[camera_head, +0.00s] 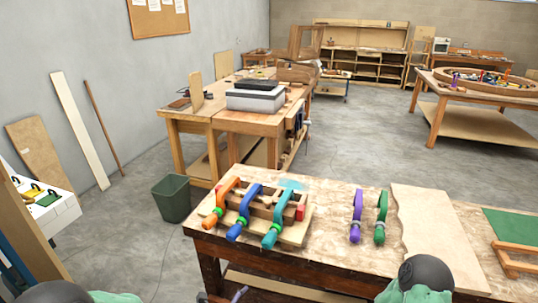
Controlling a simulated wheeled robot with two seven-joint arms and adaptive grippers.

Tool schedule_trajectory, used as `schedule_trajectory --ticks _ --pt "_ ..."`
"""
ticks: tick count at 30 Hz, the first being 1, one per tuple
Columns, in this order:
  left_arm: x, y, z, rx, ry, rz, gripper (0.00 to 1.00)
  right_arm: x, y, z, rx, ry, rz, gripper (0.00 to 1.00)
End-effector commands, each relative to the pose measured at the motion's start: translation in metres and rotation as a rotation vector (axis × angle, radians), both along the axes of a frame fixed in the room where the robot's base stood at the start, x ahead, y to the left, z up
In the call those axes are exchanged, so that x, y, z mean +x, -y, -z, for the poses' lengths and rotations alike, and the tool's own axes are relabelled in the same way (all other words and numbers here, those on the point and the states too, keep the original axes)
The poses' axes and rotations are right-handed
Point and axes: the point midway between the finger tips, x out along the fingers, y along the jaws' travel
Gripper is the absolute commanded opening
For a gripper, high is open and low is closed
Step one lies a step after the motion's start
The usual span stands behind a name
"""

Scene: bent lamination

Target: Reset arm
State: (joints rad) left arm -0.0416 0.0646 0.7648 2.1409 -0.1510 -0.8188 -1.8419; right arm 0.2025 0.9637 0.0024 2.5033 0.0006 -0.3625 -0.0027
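Neither of my grippers shows in the head view. Only rounded dark and green parts of my arms show at the bottom edge, one at the left and one right of centre. On the near workbench (335,232), a wooden bending form (262,207) is clamped by an orange clamp (222,200), a blue clamp (243,213) and a teal clamp (280,222). A purple clamp (356,216) and a green clamp (380,217) lie apart on the bench to the right.
A pale wooden board (432,225) lies on the bench's right part. A green panel (512,225) is further right. A dark green bin (172,199) stands on the floor to the left. Another workbench (235,120) stands behind. Bare floor lies between the benches and the right table (470,92).

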Motion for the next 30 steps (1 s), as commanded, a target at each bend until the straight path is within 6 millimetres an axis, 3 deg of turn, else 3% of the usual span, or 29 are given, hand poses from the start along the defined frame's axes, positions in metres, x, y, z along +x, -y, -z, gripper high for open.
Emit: schedule_trajectory --ticks 8,18,24,30 --pt "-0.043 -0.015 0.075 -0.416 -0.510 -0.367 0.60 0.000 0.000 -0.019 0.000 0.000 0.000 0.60" --pt "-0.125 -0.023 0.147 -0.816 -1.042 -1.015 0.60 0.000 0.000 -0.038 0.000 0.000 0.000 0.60" --pt "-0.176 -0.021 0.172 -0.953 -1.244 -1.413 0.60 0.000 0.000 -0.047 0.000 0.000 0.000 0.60" --pt "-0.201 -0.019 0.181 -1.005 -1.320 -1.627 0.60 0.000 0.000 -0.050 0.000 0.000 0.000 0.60"
